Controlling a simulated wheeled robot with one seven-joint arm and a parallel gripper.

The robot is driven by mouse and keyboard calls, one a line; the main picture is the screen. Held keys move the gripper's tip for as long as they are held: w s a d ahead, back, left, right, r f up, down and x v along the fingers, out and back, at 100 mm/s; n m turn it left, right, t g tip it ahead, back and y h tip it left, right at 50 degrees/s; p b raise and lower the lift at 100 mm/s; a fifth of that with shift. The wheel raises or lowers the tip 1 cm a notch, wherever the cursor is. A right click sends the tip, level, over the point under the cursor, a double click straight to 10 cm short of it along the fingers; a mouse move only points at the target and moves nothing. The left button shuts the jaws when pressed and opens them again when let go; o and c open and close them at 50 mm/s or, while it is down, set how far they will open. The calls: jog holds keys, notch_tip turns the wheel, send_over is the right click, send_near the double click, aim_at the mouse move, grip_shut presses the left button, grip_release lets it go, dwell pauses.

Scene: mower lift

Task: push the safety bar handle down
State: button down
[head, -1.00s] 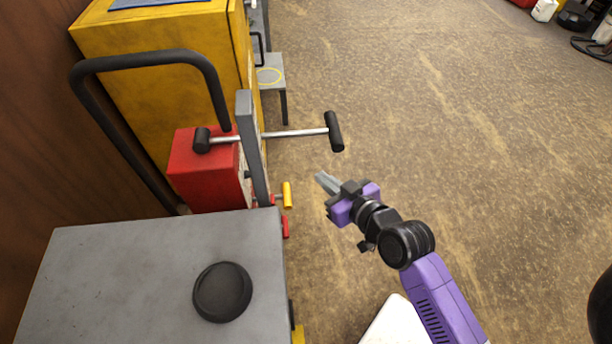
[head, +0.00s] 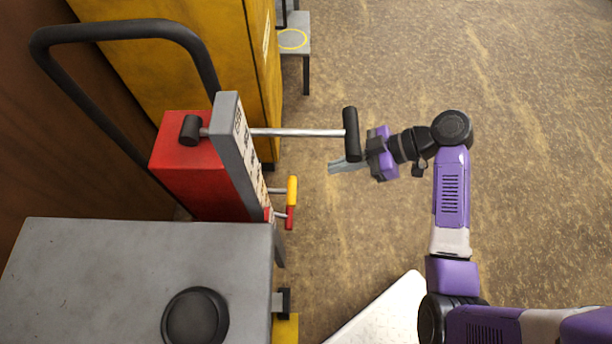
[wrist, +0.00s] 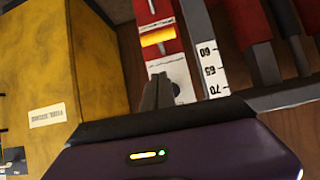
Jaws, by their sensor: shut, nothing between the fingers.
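The mower lift has a red body (head: 188,160) and a grey upright post (head: 238,145). A silver rod with a black T-grip (head: 351,133) sticks out to the right from the post's upper part. Lower down are a short yellow handle (head: 292,190) and a red handle (head: 290,217). I cannot tell for sure which is the safety bar handle. My gripper (head: 333,167) is shut and empty, pointing left, near the T-grip in the picture and right of the yellow handle. In the wrist view its fingers (wrist: 160,93) point towards the lift, with a yellow part (wrist: 157,37) ahead.
A grey table (head: 120,270) with a black disc (head: 195,317) stands at the front left. A number scale (wrist: 210,65) runs along the post. The floor at right is open.

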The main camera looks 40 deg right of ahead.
jog(key=shift+s+n, duration=0.15)
jog(key=shift+n, duration=0.15)
jog(key=b, duration=0.1)
send_near(285, 190)
jog(key=w+a+r, duration=0.1)
jog(key=w+a, duration=0.1)
jog(key=a, duration=0.1)
jog(key=shift+w+a+f+b, duration=0.1)
jog(key=shift+f+b, duration=0.15)
jog(key=shift+f, duration=0.6)
jog(key=shift+w+a+f+b, duration=0.15)
jog(key=shift+f+b, duration=0.1)
jog(key=shift+f, duration=0.6)
jog(key=shift+d, duration=0.1)
